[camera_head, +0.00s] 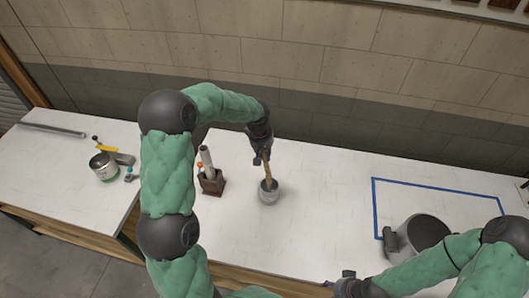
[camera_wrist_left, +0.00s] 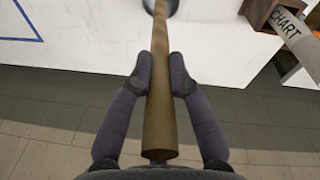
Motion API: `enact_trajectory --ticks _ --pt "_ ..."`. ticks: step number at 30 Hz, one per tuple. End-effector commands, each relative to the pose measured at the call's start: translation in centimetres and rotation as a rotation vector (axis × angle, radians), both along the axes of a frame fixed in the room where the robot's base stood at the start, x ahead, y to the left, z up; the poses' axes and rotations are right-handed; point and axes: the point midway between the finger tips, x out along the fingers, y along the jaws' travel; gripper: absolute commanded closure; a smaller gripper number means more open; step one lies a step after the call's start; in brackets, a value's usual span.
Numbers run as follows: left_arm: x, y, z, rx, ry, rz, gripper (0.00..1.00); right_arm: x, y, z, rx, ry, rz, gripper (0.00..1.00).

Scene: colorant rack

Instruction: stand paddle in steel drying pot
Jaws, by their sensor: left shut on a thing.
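The paddle (camera_head: 267,173) is a brown wooden stick, and it stands nearly upright with its lower end at the steel pot (camera_head: 269,196). Its lower tip is hidden inside the pot's rim. My left gripper (camera_head: 262,158) is shut on the paddle's upper part. In the left wrist view the paddle (camera_wrist_left: 158,95) runs between the two fingers (camera_wrist_left: 161,72), and only a bit of the pot (camera_wrist_left: 172,8) shows at the top edge. My right gripper (camera_head: 345,280) is low in the head view, away from the pot; its fingers are too small to judge.
A brown box with rolled charts (camera_head: 212,185) stands left of the pot. A large grey bucket (camera_head: 424,232) stands at the right by a blue taped outline (camera_head: 374,205). The tabletop between pot and outline is clear.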

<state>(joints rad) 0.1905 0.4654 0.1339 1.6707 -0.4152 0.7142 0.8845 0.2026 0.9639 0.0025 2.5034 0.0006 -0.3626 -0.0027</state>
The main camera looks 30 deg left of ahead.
Motion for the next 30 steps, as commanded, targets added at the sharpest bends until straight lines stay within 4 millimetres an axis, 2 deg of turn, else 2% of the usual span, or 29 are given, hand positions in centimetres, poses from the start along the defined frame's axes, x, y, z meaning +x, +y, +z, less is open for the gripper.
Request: enact_trajectory --ticks 30 --pt "0.0 0.0 -7.2 0.0 0.0 -0.001 1.0 0.0 0.0 -5.7 0.0 0.0 0.0 0.46"
